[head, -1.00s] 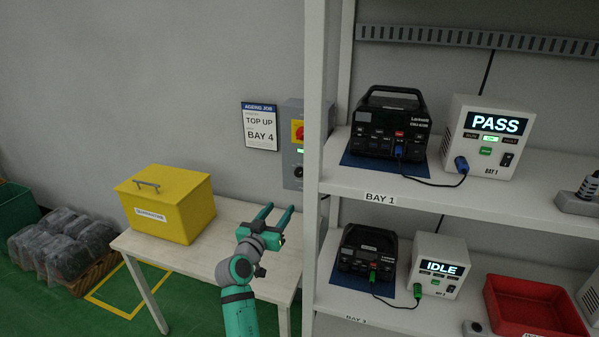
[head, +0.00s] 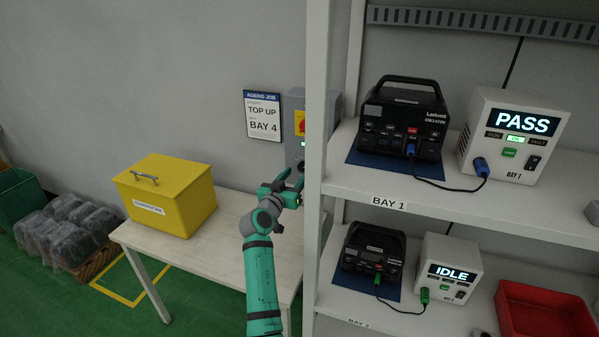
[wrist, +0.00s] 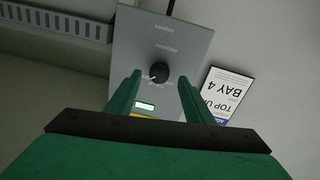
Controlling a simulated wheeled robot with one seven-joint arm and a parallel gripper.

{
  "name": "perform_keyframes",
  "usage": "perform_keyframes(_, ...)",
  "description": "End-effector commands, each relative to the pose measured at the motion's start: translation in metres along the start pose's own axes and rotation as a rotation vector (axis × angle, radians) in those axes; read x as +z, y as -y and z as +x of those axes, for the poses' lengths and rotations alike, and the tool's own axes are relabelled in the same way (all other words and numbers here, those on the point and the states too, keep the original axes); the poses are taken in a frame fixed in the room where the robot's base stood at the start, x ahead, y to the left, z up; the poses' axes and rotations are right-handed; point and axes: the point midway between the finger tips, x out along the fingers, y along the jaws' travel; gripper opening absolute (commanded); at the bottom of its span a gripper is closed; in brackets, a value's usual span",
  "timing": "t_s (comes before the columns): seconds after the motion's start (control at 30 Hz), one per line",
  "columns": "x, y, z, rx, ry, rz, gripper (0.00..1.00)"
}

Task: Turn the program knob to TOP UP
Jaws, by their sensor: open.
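The program knob (wrist: 159,72) is a round black dial on a grey wall panel (wrist: 182,40), seen upside down in the wrist view. Its pointer and the small lettering around it are too small to read surely. A lit green display (wrist: 145,106) sits beside it on the panel. My gripper (wrist: 162,82) is open, one finger on each side of the knob in the picture; I cannot tell whether it touches. In the head view my gripper (head: 287,180) is at the panel (head: 297,105), which the shelf post partly hides.
A white shelf post (head: 318,150) stands just right of my gripper. The job sign (head: 262,116) reads TOP UP, BAY 4. A yellow box (head: 165,195) sits on the table (head: 225,225). Shelves hold a PASS unit (head: 515,135) and an IDLE unit (head: 447,268).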

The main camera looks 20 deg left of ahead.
Motion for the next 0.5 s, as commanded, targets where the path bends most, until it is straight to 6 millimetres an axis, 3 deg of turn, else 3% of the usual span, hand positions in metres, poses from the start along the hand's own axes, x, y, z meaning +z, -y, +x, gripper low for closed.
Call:
perform_keyframes(0.2, 0.0, -0.001, 0.023, 0.003, 0.0, -0.001, 0.47)
perform_keyframes(0.5, 0.0, -0.001, 0.029, 0.001, 0.0, 0.0, 0.47)
